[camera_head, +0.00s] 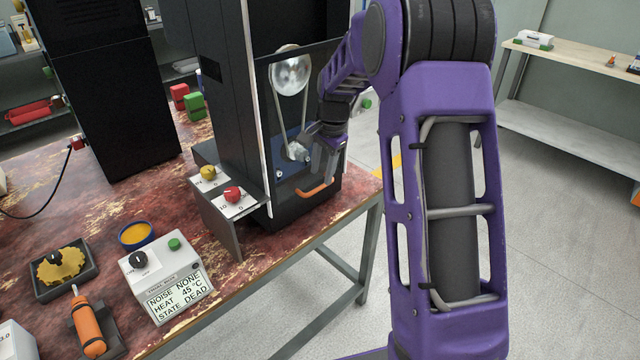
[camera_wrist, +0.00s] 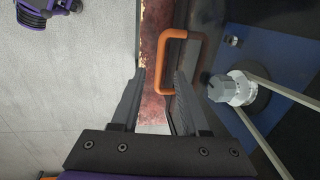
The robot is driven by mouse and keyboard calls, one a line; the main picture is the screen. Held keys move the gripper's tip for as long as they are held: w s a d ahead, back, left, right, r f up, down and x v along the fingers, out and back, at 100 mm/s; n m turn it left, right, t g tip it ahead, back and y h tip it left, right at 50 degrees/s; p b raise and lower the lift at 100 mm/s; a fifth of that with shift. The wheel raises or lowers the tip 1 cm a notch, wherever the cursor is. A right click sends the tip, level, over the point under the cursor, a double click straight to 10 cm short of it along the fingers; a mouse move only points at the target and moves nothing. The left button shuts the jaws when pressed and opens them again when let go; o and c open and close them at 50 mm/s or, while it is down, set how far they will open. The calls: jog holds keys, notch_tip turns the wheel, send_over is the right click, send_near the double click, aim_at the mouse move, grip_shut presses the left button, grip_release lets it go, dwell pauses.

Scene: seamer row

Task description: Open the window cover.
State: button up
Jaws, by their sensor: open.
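The window cover (camera_head: 318,62) is a dark see-through pane on the front of the black machine, and it looks shut. Its orange handle (camera_head: 318,190) is low on the pane. My gripper (camera_head: 326,160) is in front of the pane, a little above the handle in the head view. In the wrist view my gripper (camera_wrist: 158,76) has its two fingers apart with nothing held between them. I cannot tell whether a finger touches the handle.
A pulley disc (camera_head: 291,73) shows behind the pane. A bracket with a yellow and a red knob (camera_head: 232,193) stands left of the machine. A readout box (camera_head: 166,280) and an orange-handled tool (camera_head: 88,322) lie on the worn red table. Open floor is to the right.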

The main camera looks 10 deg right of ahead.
aim_at(319, 187)
jog(key=shift+w+a+f, duration=0.1)
jog(key=shift+w+f, duration=0.1)
jog(key=shift+f, duration=0.8)
jog(key=shift+w+a+f, duration=0.1)
jog(key=shift+w+f, duration=0.05)
jog(key=shift+f, duration=0.85)
grip_shut()
